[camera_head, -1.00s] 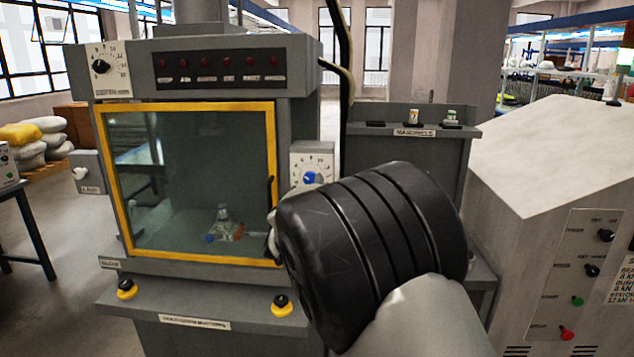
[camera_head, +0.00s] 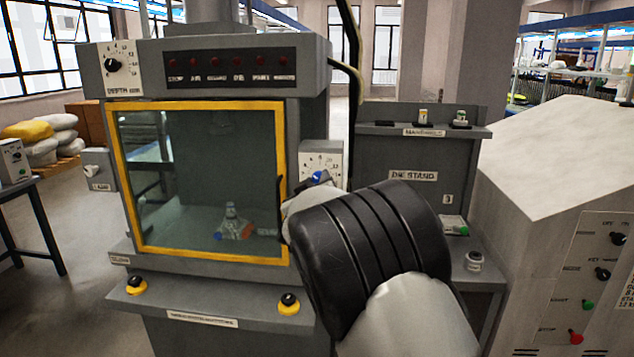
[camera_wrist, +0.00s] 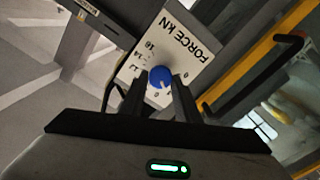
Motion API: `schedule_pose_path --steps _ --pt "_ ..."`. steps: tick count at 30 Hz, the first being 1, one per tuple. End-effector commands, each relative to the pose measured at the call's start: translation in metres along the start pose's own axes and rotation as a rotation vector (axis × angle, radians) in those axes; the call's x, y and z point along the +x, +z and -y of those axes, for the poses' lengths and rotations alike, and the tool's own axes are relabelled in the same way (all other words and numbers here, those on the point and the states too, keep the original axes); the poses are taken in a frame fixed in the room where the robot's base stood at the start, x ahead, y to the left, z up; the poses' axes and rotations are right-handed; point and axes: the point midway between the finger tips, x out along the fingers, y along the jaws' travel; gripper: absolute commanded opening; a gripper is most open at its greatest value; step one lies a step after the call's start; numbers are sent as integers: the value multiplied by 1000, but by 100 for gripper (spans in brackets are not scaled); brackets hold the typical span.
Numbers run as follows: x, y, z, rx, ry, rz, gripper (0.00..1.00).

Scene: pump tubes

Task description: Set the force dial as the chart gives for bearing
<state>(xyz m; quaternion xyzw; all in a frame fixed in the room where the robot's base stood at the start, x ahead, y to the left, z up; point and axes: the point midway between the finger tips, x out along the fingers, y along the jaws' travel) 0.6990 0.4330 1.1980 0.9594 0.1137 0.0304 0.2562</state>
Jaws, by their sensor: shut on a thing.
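The force dial is a blue knob (camera_wrist: 160,78) on a white plate (camera_wrist: 182,50) marked "FORCE kN" in the wrist view. In the head view the same knob (camera_head: 320,178) shows at the right side of the press, its plate (camera_head: 322,158) partly covered by my arm. My gripper (camera_wrist: 158,84) is shut on the blue knob, one finger on each side. Around the knob some scale numbers show, including 14 and 16; the pointer's exact reading is too small to tell. In the head view my gripper is mostly hidden behind my wrist.
The press has a yellow-framed window (camera_head: 200,106) with a door handle close to the dial. A depth dial (camera_head: 112,65) is at upper left. A grey cabinet (camera_head: 560,190) with a partly cut-off chart stands at right. A die stand (camera_head: 415,178) is behind my arm.

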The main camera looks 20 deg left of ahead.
Motion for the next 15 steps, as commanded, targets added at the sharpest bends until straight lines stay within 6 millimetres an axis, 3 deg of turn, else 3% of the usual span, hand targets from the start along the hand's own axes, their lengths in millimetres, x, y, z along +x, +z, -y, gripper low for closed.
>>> schedule_pose_path --steps 8,15 --pt "0 2 0 68 1 0 7" --pt "0 3 0 234 1 0 7"
